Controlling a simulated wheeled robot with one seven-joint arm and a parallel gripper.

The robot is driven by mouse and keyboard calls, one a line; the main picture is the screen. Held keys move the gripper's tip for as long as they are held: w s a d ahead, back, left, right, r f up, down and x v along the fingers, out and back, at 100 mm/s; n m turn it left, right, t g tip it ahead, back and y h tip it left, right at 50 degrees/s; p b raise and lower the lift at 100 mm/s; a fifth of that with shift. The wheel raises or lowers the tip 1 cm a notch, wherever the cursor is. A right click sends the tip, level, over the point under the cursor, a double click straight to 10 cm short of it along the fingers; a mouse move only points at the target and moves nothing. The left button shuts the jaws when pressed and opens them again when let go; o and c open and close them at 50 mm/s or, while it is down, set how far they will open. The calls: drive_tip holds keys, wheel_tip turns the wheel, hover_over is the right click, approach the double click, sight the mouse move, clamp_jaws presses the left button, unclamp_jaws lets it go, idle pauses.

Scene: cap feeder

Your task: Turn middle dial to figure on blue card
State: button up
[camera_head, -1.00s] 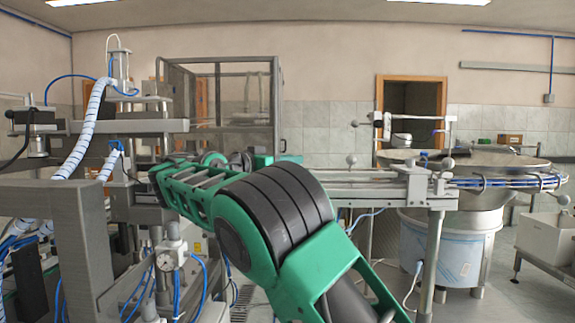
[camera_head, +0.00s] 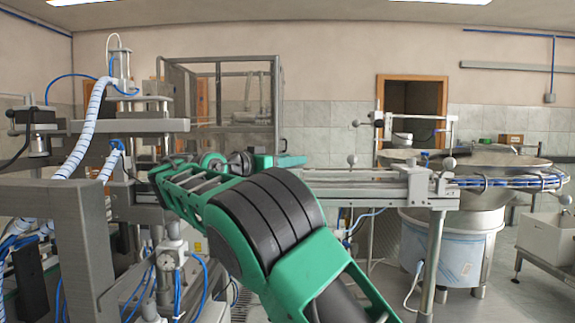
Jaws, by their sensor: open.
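My green and black arm reaches from the bottom right toward the machine at the left centre. Its far end bends to the right, where my gripper (camera_head: 286,155) shows small, near the left end of the grey rail. It appears open, with nothing seen between its fingers. I cannot make out the middle dial, any other dials or the blue card. They may be hidden behind my arm or too small to see.
A grey machine frame (camera_head: 70,235) with hoses stands close at the left. A grey rail (camera_head: 360,190) runs right to a steel bowl (camera_head: 475,170). A clear-panelled cabinet (camera_head: 222,100) stands behind.

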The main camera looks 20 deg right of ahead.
drive_tip(key=v, duration=0.7)
drive_tip(key=shift+a, duration=0.25)
drive_tip(key=shift+f, duration=0.1)
